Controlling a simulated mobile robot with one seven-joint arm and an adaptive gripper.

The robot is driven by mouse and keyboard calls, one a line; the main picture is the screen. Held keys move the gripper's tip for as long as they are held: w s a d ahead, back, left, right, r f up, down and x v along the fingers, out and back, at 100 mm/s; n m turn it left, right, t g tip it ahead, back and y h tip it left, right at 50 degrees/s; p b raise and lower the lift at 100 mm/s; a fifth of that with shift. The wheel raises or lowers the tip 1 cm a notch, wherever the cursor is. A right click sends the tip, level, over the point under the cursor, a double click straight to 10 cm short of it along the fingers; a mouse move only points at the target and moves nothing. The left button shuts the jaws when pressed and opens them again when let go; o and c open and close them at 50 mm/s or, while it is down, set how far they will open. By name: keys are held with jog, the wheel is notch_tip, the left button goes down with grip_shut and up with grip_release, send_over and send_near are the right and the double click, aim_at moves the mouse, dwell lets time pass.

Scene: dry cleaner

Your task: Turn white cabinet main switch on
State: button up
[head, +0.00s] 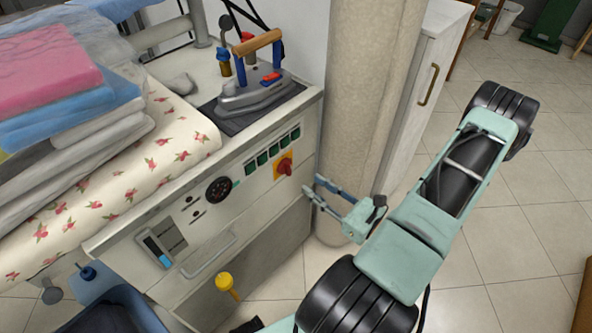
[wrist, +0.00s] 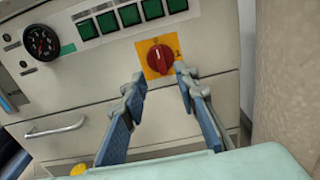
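The white cabinet (head: 250,205) has a front panel facing my arm. My gripper (head: 314,187) is in front of the panel, just right of and below the switch. In the wrist view my gripper (wrist: 157,78) is open and empty, its fingers on either side of the knob's lower area and apart from it.
An iron (head: 258,90) and folded laundry (head: 60,85) lie on top. A beige column (head: 365,90) stands close right of the cabinet.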

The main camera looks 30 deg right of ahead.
aim_at(291, 169)
jog(key=x, duration=0.8)
jog(key=shift+b, duration=0.4)
jog(key=shift+c, duration=0.3)
grip_shut()
